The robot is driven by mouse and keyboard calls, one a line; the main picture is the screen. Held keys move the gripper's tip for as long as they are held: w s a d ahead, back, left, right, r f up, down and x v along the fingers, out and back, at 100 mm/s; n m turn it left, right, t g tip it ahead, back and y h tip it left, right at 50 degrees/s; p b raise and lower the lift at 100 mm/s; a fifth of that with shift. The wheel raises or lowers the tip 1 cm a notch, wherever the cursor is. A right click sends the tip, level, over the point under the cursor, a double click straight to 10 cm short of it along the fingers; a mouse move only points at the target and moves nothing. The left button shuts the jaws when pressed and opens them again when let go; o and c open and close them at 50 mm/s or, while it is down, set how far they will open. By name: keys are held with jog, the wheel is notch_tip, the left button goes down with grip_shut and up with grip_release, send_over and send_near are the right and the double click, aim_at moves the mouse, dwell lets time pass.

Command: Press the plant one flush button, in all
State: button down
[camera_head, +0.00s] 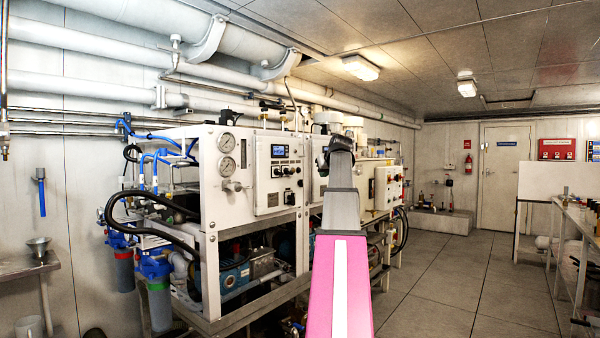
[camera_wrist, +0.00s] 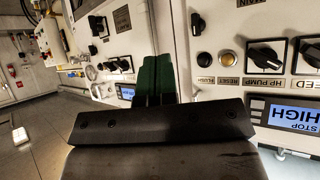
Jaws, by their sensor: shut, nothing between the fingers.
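In the wrist view the picture is turned, so the panel lettering reads upside down. A small dark round flush button (camera_wrist: 204,58) sits by the label FLUSH on the white panel at right. My gripper (camera_wrist: 155,60), with dark green fingers, is shut and empty, to the left of this button and apart from it. In the head view my gripper (camera_head: 338,150) is raised in front of the plant, right of the near control panel (camera_head: 279,172). The flush button is too small to pick out there. I cannot read which plant is number one.
Beside the flush button are an amber reset button (camera_wrist: 228,59), an HP pump knob (camera_wrist: 267,53) and a lit display (camera_wrist: 295,114). A second panel with a display (camera_wrist: 127,92) stands further off. Hoses and blue filters (camera_head: 155,270) are at left. The floor (camera_head: 450,285) at right is clear.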

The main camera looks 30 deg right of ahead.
jog(key=w+a, duration=0.3)
jog(key=w, duration=0.4)
jog(key=shift+w+a, duration=0.15)
jog(key=shift+w, duration=0.25)
jog(key=shift+w, duration=0.1)
dwell(1.7)
jog(key=shift+w+a, duration=0.15)
jog(key=shift+w, duration=0.15)
jog(key=shift+w+a, duration=0.15)
jog(key=shift+w, duration=0.25)
dwell(0.8)
jog(key=shift+s, duration=0.1)
jog(key=shift+s+d, duration=0.3)
jog(key=shift+s, duration=0.4)
jog(key=shift+s, duration=0.1)
jog(key=shift+s+d, duration=0.3)
jog(key=shift+s, duration=0.45)
jog(key=shift+s+d, duration=0.35)
jog(key=shift+s, duration=0.4)
jog(key=shift+s+d, duration=0.3)
jog(key=shift+s, duration=0.45)
